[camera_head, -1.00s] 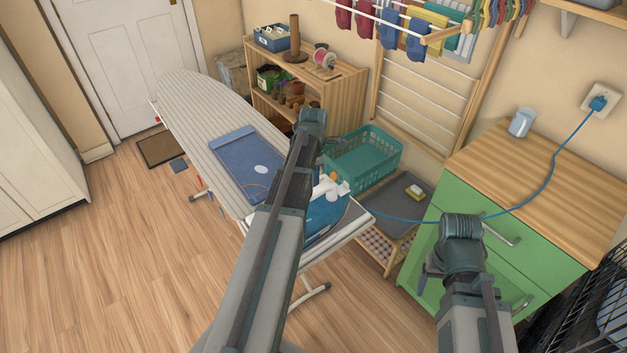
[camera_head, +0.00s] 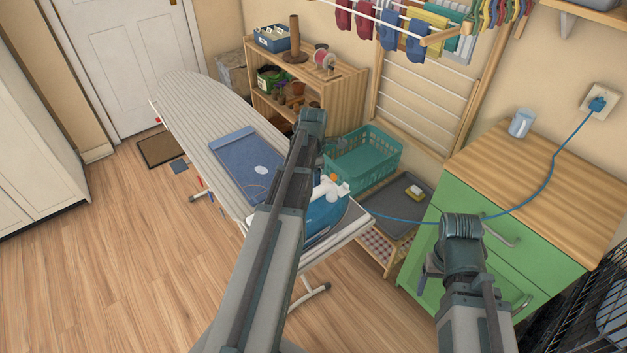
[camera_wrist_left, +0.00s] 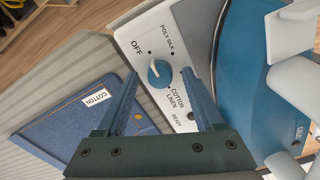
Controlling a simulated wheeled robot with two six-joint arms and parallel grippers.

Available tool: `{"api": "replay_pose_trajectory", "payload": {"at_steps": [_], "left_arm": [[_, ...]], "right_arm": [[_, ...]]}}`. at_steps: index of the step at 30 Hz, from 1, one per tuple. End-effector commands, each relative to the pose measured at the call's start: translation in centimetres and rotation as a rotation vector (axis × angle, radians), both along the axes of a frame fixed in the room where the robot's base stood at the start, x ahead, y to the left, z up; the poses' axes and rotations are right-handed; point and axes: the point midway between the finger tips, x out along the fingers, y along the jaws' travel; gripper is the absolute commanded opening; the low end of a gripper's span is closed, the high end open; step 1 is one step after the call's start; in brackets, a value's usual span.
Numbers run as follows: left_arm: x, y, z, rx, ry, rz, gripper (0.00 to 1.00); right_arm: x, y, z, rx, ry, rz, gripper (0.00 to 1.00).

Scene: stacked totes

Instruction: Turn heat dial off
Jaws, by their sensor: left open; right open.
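A blue and white iron (camera_head: 326,214) is at the near end of the striped ironing board (camera_head: 190,105), partly hidden by my left arm. In the left wrist view, its heat dial (camera_wrist_left: 160,74) is a round blue and white knob on a white panel (camera_wrist_left: 178,108). The panel is marked OFF, POLY SILK, COTTON LINEN and READY. My left gripper (camera_wrist_left: 160,72) is open, one finger either side of the dial as seen from the wrist; I cannot tell whether they touch it.
A teal basket (camera_head: 372,158) and a grey tray (camera_head: 385,208) are beyond the iron. A blue cord (camera_head: 553,165) runs from the wall over the green cabinet (camera_head: 450,205).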

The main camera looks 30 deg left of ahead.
Motion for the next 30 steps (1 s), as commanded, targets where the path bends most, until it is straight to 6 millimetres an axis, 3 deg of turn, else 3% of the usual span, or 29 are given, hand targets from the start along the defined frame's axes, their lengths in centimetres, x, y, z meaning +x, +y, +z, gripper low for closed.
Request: {"api": "replay_pose_trajectory", "payload": {"at_steps": [8, 24, 30], "left_arm": [[0.0, 0.0, 3.2, 0.000, 0.000, 0.000, 0.70], [0.0, 0.0, 11.5, 0.000, 0.000, 0.000, 0.70], [0.0, 0.0, 13.3, 0.000, 0.000, 0.000, 0.70]], "right_arm": [[0.0, 0.0, 3.2, 0.000, 0.000, 0.000, 0.74], [0.0, 0.0, 11.5, 0.000, 0.000, 0.000, 0.74], [0.0, 0.0, 13.3, 0.000, 0.000, 0.001, 0.74]]}}
